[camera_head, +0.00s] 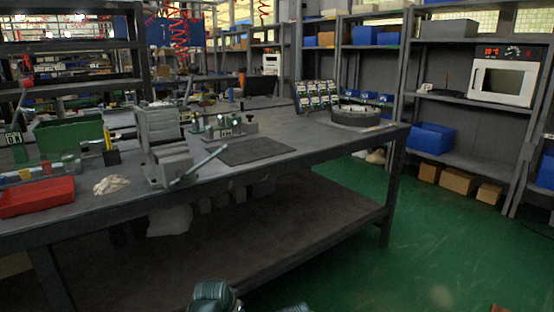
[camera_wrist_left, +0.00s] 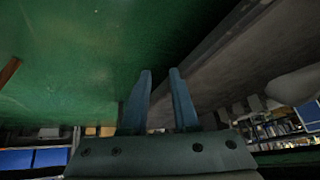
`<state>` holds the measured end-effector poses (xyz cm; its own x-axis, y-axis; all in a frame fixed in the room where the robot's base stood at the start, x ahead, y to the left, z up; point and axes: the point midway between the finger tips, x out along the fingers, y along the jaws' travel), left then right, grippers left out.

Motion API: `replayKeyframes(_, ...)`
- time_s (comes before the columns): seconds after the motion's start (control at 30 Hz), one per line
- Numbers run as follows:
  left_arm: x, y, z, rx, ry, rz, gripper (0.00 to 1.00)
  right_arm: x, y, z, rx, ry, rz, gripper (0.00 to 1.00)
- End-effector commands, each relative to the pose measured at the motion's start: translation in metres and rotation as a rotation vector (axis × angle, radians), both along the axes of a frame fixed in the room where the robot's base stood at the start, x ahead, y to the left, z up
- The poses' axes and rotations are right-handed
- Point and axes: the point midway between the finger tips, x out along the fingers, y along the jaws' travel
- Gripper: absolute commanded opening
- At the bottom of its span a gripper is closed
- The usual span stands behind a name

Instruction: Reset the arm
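My left gripper shows in the left wrist view (camera_wrist_left: 160,72). Its two blue-grey fingers stand apart with nothing between them. Past them are green floor and the dark underside or shelf of a bench, so the gripper is clear of the objects. In the head view, only teal parts of my own body show at the bottom edge, below the workbench (camera_head: 330,148); no fingers can be made out there. My right gripper is in neither view. A metal block with fittings (camera_head: 228,127) stands on the bench, beside a dark flat mat (camera_head: 257,150).
Green floor (camera_head: 430,240) is open at the right, before the shelving.

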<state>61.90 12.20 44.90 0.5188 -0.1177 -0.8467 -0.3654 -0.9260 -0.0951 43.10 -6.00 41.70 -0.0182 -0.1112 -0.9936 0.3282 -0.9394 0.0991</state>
Motion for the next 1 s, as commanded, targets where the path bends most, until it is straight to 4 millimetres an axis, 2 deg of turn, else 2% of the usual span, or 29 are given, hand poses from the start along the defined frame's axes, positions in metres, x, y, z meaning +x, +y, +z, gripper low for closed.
replayKeyframes(0.03,-0.020,0.008,-0.007,-0.006,0.071,0.046,0.28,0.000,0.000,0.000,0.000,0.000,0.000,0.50)
replayKeyframes(0.2,-0.073,0.028,-0.025,-0.017,0.285,0.205,0.28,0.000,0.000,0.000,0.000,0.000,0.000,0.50)
replayKeyframes(0.4,-0.130,0.048,-0.033,-0.002,0.490,0.388,0.28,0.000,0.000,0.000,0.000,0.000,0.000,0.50)
replayKeyframes(0.43,-0.135,0.047,-0.029,0.004,0.509,0.398,0.28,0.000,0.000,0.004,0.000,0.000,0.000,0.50)
replayKeyframes(0.5,-0.137,0.029,-0.014,0.029,0.511,0.348,0.28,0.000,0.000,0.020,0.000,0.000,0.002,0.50)
replayKeyframes(0.67,-0.150,0.001,0.007,0.083,0.530,0.270,0.28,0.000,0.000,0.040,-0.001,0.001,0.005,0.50)
replayKeyframes(1.0,-0.185,-0.057,0.056,0.208,0.563,0.099,0.28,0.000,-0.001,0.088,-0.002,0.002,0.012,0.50)
